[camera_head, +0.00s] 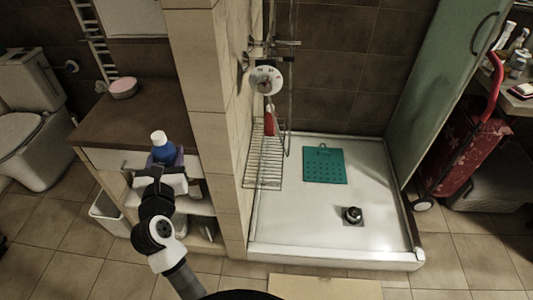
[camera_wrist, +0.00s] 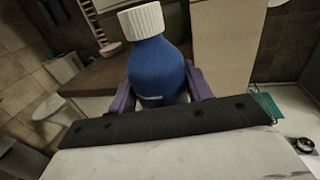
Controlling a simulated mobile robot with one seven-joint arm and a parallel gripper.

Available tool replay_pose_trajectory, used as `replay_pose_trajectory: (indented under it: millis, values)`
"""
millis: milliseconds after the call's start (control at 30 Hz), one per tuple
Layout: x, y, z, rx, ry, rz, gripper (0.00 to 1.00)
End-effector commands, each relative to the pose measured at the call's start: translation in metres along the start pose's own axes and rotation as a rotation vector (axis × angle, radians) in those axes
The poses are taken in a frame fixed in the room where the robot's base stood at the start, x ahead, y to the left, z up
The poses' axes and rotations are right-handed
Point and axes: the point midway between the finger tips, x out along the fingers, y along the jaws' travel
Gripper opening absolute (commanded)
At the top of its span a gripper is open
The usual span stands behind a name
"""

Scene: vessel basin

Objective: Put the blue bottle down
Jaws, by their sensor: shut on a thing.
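The blue bottle (camera_head: 163,150) with a white cap is upright in my gripper (camera_head: 164,163), in front of the brown counter. In the wrist view the blue bottle (camera_wrist: 158,72) stands between the two purple fingers of my gripper (camera_wrist: 160,88), which are shut on it. Its lower part is hidden behind the gripper body. From these views I cannot tell whether its base touches anything.
A brown countertop (camera_head: 130,118) with a pink round box (camera_head: 123,88) lies behind the bottle. Open shelves with a few items are below. A tiled wall (camera_head: 213,120) and shower tray (camera_head: 300,228) are to the right. Much of the countertop is clear.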

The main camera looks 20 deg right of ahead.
Motion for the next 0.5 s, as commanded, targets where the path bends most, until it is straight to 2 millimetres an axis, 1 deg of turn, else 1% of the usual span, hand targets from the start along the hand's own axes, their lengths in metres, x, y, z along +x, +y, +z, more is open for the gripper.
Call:
replay_pose_trajectory:
  millis: [33,67,100,167,200,333,500]
  values:
    - [0.003,-0.015,-0.031,-0.013,0.012,-0.024,0.17]
    - [0.005,-0.022,-0.046,-0.013,0.012,-0.034,0.17]
    - [0.008,-0.032,-0.065,-0.013,0.012,-0.05,0.17]
    - [0.012,-0.045,-0.093,-0.012,0.011,-0.07,0.17]
    - [0.015,-0.054,-0.111,-0.012,0.01,-0.083,0.17]
    - [0.021,-0.075,-0.155,-0.009,0.006,-0.114,0.17]
    - [0.027,-0.092,-0.192,-0.006,0.003,-0.141,0.17]
